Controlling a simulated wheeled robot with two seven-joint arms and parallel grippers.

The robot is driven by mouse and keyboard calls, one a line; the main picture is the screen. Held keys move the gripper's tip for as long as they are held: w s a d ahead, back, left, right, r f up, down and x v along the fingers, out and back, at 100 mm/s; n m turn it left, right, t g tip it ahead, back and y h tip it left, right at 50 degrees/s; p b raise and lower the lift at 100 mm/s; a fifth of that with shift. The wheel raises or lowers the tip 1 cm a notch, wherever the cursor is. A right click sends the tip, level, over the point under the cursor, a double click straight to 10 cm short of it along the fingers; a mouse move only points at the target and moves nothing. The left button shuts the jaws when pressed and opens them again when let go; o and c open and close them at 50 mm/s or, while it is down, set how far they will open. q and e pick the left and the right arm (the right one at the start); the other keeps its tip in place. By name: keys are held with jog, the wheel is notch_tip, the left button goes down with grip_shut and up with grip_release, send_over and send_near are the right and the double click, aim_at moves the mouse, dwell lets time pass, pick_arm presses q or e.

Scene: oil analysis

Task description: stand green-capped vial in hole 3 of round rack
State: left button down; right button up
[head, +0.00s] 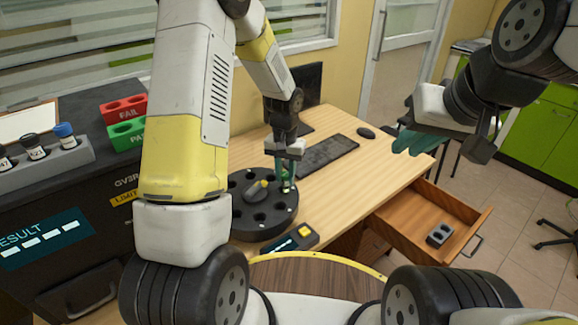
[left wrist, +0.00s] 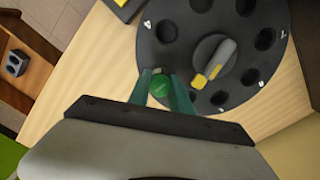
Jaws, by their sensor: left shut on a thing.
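The green-capped vial (left wrist: 160,86) is held between the two teal fingers of my left gripper (left wrist: 163,92). In the head view, my left gripper (head: 286,168) is shut on the vial (head: 287,185), cap up, at the far right side of the round rack (head: 262,228). I cannot tell whether the vial's lower end is in a hole. The black rack (left wrist: 205,60) has a ring of dark holes with small white marks, too small to read surely. My right gripper (head: 412,141) is in the air at the right, away from the rack; its finger gap is unclear.
A grey knob with a yellow tip (head: 257,190) rises from the rack's middle. A small dark device (head: 291,240) lies in front of the rack. A keyboard (head: 328,153) and mouse (head: 366,132) lie behind. An open drawer (head: 440,212) holds a grey block (head: 439,234).

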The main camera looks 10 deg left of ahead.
aim_at(283, 182)
pick_arm(q)
jog(key=shift+w+a+f, duration=0.15)
jog(key=shift+w+a, duration=0.3)
jog(key=shift+w, duration=0.1)
jog(key=shift+f, duration=1.7)
jog(key=shift+f, duration=0.15)
jog(key=c, duration=1.2)
grip_release()
jog(key=shift+o, duration=0.2)
